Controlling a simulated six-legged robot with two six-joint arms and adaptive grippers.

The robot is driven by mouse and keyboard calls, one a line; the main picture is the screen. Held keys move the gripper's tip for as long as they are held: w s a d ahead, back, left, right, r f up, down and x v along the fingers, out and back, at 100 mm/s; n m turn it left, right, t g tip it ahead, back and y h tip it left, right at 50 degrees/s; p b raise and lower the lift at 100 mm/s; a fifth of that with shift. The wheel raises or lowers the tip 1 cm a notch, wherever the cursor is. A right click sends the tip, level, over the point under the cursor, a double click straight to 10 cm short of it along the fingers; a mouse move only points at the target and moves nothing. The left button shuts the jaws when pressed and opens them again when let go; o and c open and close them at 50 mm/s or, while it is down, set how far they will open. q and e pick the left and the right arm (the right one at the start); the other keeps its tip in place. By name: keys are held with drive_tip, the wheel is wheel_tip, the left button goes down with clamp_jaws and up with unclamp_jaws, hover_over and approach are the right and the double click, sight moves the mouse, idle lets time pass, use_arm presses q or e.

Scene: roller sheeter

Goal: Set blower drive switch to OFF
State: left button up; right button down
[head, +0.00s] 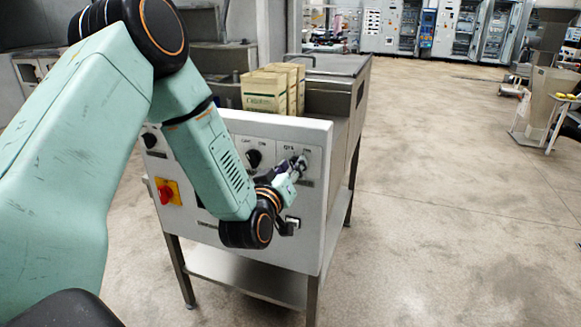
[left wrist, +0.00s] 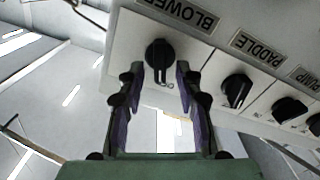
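The blower drive switch is a round black knob (left wrist: 159,54) under an upside-down BLOWER label (left wrist: 178,12) in the left wrist view. A small mark shows on the panel below it, too small to read, so I cannot tell its setting. My left gripper (left wrist: 161,80) is open, with dark purple-padded fingers on either side of the knob's near edge; I cannot tell whether they touch it. In the head view my left gripper (head: 290,170) is at the upper right of the grey control panel (head: 310,230) and largely hides the knob. My right gripper is not in view.
The paddle knob (left wrist: 237,90) and pump knob (left wrist: 289,109) sit beside the blower knob. The panel also carries a red switch on a yellow plate (head: 166,193). Yellow-green cartons (head: 265,92) stand on the machine behind the panel.

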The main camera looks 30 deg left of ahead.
use_arm(q)
drive_tip(key=v, duration=1.2)
drive_tip(key=shift+f, duration=0.15)
idle(0.5)
drive_tip(key=s+d+f+m+g+h, duration=0.2)
drive_tip(key=s+d+f+g, duration=0.25)
drive_tip(key=f, duration=0.45)
drive_tip(key=s+d+f+m+g+h, duration=0.1)
drive_tip(key=s+d+f+g+h, duration=0.3)
drive_tip(key=f, duration=0.6)
drive_tip(key=s+d+f+m+g, duration=0.1)
drive_tip(key=s+f+g, duration=0.3)
drive_tip(key=s, duration=0.5)
drive_tip(key=s+d+f+m+g+y, duration=0.1)
drive_tip(key=s+f+m+g, duration=0.2)
drive_tip(key=s+f+g, duration=0.2)
drive_tip(key=s+f, duration=0.3)
drive_tip(key=s, duration=0.2)
drive_tip(key=shift+s+y, duration=0.3)
drive_tip(key=shift+s+f, duration=0.1)
drive_tip(key=shift+s, duration=0.05)
